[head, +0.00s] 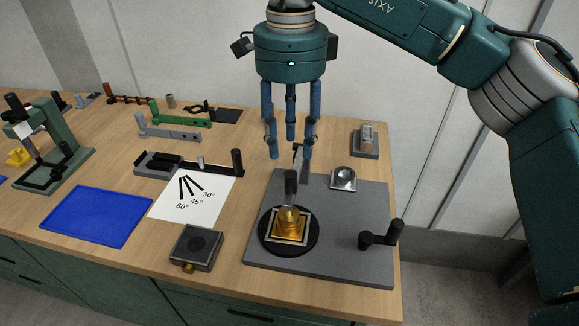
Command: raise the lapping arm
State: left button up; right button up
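The lapping machine's grey base plate (345,262) lies on the right end of the workbench. On it is a round black plate (268,243) with a brass block (289,228) in a square frame. The dark lapping arm (291,184) shows as a short bar above the brass block; its far end runs up behind my fingers, and whether it is lowered is hard to tell. My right gripper (290,150) points down just above and behind this bar. Its blue fingers are apart, with nothing clearly held; contact with the arm cannot be told. My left gripper is not in view.
A black crank (382,236) and a small metal dome mount (343,178) stand on the base plate. An angle sheet (195,198), blue mat (97,216) and dark square block (196,247) lie left. A green press (45,150) stands far left. A small grey block (366,140) is behind.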

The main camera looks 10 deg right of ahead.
aim_at(291, 173)
jog(key=f+p, duration=0.1)
jog(key=f, duration=0.4)
jog(key=shift+s, duration=0.2)
jog(key=f, duration=0.2)
jog(key=shift+w+f, duration=0.25)
jog(key=shift+f, duration=0.1)
jog(key=shift+s+f, duration=0.1)
jog(key=shift+f, duration=0.6)
jog(key=shift+c, duration=0.8)
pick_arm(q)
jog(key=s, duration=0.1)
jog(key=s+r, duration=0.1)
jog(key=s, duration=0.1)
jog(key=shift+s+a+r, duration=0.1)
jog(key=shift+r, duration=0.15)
pick_arm(e)
grip_shut()
